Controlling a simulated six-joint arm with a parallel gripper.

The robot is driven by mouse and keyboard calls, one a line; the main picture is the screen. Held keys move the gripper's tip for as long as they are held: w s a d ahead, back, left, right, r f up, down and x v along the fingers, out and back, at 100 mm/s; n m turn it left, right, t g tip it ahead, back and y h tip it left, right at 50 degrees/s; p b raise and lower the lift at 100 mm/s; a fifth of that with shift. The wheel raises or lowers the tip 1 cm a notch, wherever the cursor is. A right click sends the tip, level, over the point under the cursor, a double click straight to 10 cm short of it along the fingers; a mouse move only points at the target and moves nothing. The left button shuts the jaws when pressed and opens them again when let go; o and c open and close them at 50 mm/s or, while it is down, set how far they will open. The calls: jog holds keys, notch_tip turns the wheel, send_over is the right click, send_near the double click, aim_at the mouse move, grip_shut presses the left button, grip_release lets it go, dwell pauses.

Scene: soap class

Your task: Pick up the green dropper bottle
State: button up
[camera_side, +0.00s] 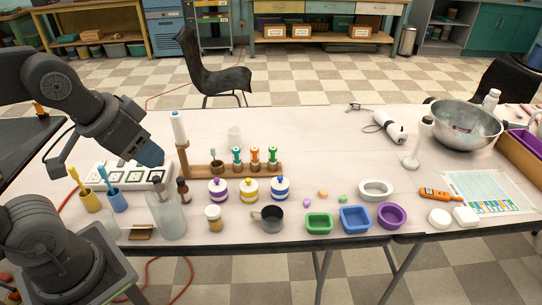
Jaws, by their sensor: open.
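A wooden rack (205,171) at the left middle of the table holds small bottles. One has a teal-green top (236,155), one an orange top (254,155), and one a green top (272,155). They stand upright in a row, and I cannot tell which is the green dropper bottle. My gripper (150,154) is at the left, above the white tray and left of the rack, apart from these bottles. It is open, with its fingers hard to make out at this size.
A brown dropper bottle (183,191) and a clear bottle (168,218) stand in front of the rack's left end. Striped jars (249,190) stand in front of the rack. A white tray (99,175) and two brush cups (117,201) are at left.

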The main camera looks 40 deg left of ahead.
dwell(0.3)
jog(key=o, duration=0.3)
